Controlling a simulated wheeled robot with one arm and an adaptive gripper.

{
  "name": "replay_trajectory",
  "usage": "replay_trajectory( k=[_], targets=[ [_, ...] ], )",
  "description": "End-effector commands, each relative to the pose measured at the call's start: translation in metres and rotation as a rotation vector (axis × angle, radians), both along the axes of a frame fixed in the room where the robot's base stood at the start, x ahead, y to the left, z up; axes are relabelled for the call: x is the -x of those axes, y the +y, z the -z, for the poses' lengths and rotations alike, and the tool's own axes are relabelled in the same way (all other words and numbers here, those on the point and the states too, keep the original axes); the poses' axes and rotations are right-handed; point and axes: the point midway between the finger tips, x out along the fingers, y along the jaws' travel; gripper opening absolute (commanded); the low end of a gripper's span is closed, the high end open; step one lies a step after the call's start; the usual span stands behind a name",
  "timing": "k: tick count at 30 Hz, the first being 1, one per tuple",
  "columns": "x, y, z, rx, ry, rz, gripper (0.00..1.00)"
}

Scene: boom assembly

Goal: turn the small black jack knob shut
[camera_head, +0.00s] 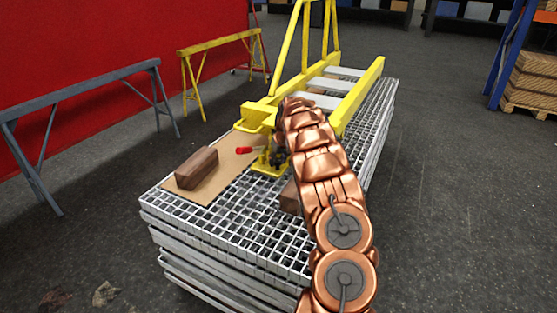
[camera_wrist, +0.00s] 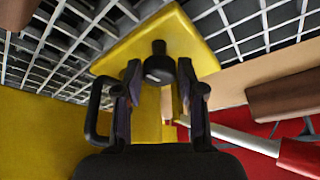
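The small black jack knob (camera_wrist: 158,66) sits near the yellow base plate (camera_wrist: 195,38) of the jack in the wrist view. My gripper (camera_wrist: 160,78) has one finger on each side of the knob. Narrow gaps seem to show between the fingers and the knob, so it looks open around it, not clamped. In the head view the yellow jack (camera_head: 262,163) stands on the grating, under the end of the yellow boom. My gripper (camera_head: 278,158) is a small dark shape beside it, partly hidden by my copper-coloured arm. The knob cannot be made out there.
The jack's red-gripped handle (camera_wrist: 300,156) sticks out close to my right finger. A brown wooden block (camera_head: 197,167) lies on a cardboard sheet (camera_head: 215,190). The stacked steel grating (camera_head: 235,218) carries the boom (camera_head: 360,95). Grey and yellow trestles stand at the left.

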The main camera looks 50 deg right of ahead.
Motion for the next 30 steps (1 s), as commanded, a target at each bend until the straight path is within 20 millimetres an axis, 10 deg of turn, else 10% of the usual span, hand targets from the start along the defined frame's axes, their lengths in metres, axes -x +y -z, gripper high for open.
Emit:
replay_trajectory(
  k=[10, 30],
  targets=[
    [-0.0002, 0.0004, 0.0001, -0.001, 0.0, 0.0, 0.0],
    [-0.0007, 0.0012, -0.0012, -0.002, 0.0, 0.103, 0.0]
  ],
)
